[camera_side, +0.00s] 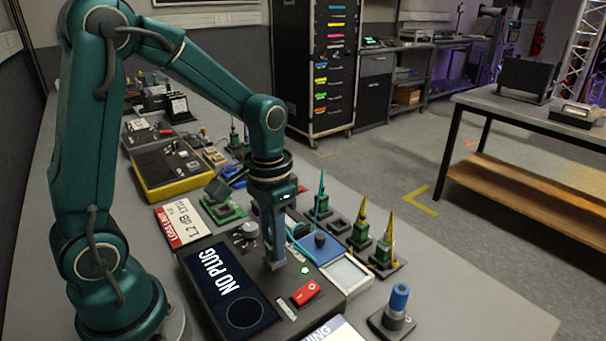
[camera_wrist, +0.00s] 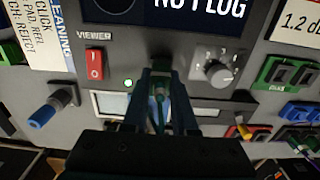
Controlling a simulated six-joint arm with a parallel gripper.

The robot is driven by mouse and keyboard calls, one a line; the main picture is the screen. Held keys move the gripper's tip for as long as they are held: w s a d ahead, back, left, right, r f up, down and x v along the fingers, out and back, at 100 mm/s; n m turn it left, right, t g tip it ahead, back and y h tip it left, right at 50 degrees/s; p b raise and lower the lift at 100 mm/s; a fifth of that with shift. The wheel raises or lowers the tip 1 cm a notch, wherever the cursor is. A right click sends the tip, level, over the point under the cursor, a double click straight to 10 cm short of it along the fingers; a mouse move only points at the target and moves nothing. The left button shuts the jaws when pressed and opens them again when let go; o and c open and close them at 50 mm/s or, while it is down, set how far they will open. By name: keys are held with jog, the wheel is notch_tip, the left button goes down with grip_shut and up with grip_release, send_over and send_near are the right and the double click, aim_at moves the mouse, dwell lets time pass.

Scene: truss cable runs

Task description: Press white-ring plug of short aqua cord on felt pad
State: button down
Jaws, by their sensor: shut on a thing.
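My gripper (camera_wrist: 160,78) is shut on a small green plug (camera_wrist: 160,88) with a pale part at its tip, seen between the fingers in the wrist view. Whether that pale part is a white ring is too small to tell. In the side view my gripper (camera_side: 274,262) points down over the viewer box (camera_side: 228,285), between its knob and red switch; contact there cannot be told. A thin aqua cord (camera_side: 299,246) runs beside the gripper on its right. A pale framed pad (camera_side: 346,274), likely the felt pad, lies right of the gripper and apart from it.
The viewer's screen reads "NO PLUG". Its red switch (camera_side: 305,292) and grey knob (camera_side: 245,232) flank my gripper. A blue-capped post (camera_side: 398,304) stands at front right. Holders with green and yellow plugs (camera_side: 384,246) stand behind the pad. The bench's right front corner is clear.

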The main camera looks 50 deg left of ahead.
jog(key=shift+r, duration=2.2)
jog(key=w+d, duration=0.2)
jog(key=w, duration=0.1)
jog(key=w+d, duration=0.3)
jog(key=w+d+f, duration=0.1)
jog(key=w+d, duration=0.2)
jog(key=shift+w+f, duration=0.1)
jog(key=shift+d+f, duration=0.15)
jog(key=shift+f, duration=2.35)
jog(key=shift+f, duration=0.25)
